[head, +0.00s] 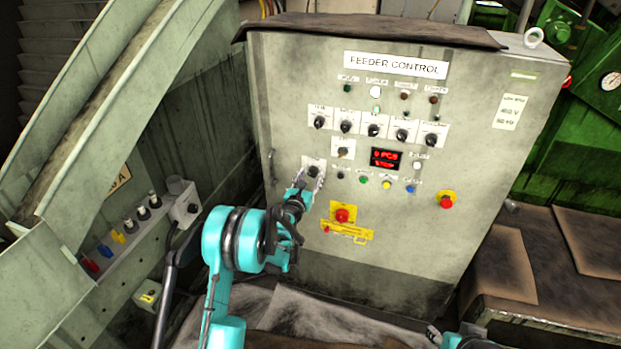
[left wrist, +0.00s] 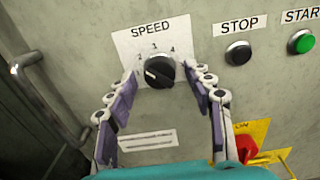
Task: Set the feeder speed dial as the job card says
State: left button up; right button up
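The speed dial (left wrist: 159,71) is a round black knob on a white plate marked SPEED (left wrist: 150,28). In the head view the dial (head: 313,171) sits low left on the feeder control panel. Its white pointer mark is toward the left in the wrist view; small numbers, including 3 and 4, arc above it. My left gripper (left wrist: 161,80) is open, with one finger on each side of the dial and visible gaps to the knob; it also shows in the head view (head: 306,186). Part of my right arm shows at the bottom edge; its gripper state is unclear. I see no readable job card.
STOP (left wrist: 238,52) and START (left wrist: 302,42) buttons lie right of the dial. A red knob on yellow (head: 342,215) is below it. A row of selector knobs (head: 374,131) and a red display (head: 386,158) are above. A grey chute (head: 110,90) stands at left.

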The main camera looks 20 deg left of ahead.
pick_arm(q)
jog(key=c, duration=1.1)
jog(key=shift+m, duration=0.3)
jog(key=m, duration=0.8)
jog(key=shift+a, duration=0.1)
jog(key=m, duration=0.4)
jog(key=shift+r+m, duration=0.1)
jog(key=shift+m, duration=2.4)
